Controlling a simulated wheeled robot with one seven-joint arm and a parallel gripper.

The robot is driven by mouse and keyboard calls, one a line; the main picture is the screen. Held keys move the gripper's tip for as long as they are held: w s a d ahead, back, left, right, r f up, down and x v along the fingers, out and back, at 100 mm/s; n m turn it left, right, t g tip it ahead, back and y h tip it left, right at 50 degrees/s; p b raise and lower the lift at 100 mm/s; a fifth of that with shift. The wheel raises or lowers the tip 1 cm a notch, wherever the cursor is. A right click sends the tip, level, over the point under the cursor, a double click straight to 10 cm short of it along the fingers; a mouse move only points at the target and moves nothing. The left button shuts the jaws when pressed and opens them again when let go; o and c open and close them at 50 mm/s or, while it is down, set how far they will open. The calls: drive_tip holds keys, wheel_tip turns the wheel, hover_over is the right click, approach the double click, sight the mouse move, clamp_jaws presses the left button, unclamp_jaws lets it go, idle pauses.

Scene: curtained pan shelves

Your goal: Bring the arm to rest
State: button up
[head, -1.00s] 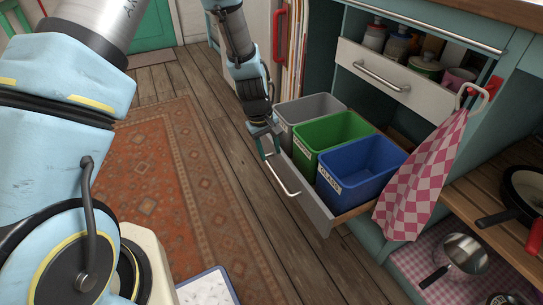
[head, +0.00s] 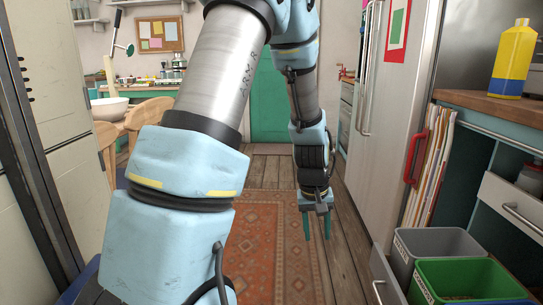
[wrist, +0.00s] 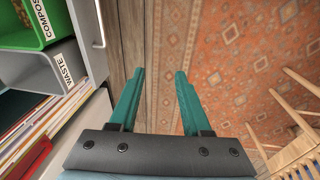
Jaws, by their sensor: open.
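My gripper (head: 317,224) hangs at the end of my blue arm, pointing down above the floor near the right edge of the patterned rug (head: 255,230). Its two teal fingers are spread, and the wrist view shows nothing between them (wrist: 157,90). Below the fingers in the wrist view lie wooden floorboards and the rug. The gripper touches nothing that I can see.
At right is a pulled-out drawer with a grey bin (head: 435,245) and a green bin (head: 468,280). A white refrigerator (head: 385,130) stands behind it. A yellow bottle (head: 513,60) is on the counter. Wooden chairs (head: 143,118) stand at left. A green door (head: 270,100) is at the back.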

drive_tip(key=s+a+r+y, duration=0.1)
drive_tip(key=s+a+r, duration=0.25)
drive_tip(key=a, duration=0.65)
drive_tip(key=s+a+r, duration=0.3)
drive_tip(key=a+r, duration=0.2)
drive_tip(key=a, duration=0.4)
wheel_tip(320, 180, up, 22)
drive_tip(key=p, duration=2.2)
drive_tip(key=shift+t, duration=0.3)
